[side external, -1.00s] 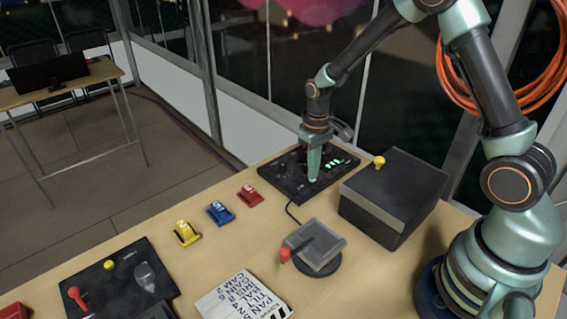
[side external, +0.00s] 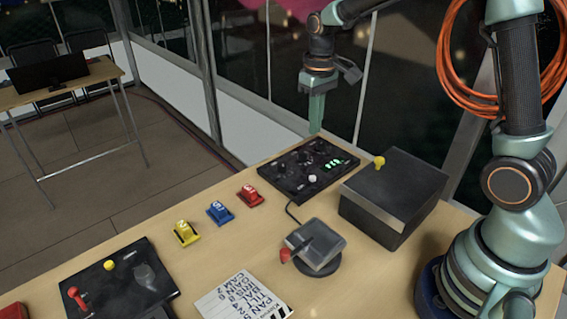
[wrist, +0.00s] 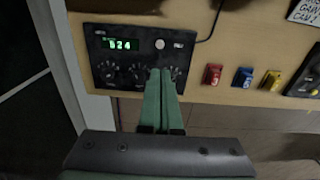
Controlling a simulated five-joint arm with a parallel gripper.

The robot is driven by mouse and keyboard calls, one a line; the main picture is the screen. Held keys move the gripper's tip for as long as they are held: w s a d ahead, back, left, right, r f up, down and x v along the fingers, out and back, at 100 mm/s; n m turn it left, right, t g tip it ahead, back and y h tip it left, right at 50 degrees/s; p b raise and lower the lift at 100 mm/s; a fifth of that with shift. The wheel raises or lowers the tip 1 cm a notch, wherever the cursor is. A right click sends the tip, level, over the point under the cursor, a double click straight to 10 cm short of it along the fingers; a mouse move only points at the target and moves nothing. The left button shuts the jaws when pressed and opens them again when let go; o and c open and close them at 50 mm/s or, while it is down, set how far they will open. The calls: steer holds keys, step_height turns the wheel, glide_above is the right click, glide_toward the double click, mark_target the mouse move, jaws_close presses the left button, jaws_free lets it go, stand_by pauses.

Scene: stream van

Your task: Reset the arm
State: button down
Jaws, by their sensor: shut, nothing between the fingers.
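My gripper (side external: 316,132) is shut and empty, pointing down above the far edge of a black control panel (side external: 290,184). In the wrist view the shut green fingers (wrist: 161,72) overlap the lower part of the panel, which has a green lit display (wrist: 122,44), several dark knobs and a white round button (wrist: 178,45). The white button also shows in the side view (side external: 312,178). The fingers look apart from the panel, raised above it.
A black box (side external: 385,205) with a yellow knob stands right of the panel. A joystick unit (side external: 316,246), yellow (side external: 185,233), blue (side external: 220,212) and red (side external: 250,196) numbered blocks, a printed sheet (side external: 240,298) and a lever panel (side external: 118,285) lie on the wooden table. Windows stand behind.

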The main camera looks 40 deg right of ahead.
stand_by(0.4)
steer(key=s+a+r+t, duration=0.1)
steer(key=s+r+t, duration=0.1)
steer(key=s+r, duration=0.2)
steer(key=s+a+r+t, duration=0.2)
steer(key=s+r, duration=0.3)
steer(key=s, duration=0.5)
steer(key=shift+a+t, duration=0.2)
steer(key=shift+t, duration=0.5)
steer(key=shift+s, duration=0.1)
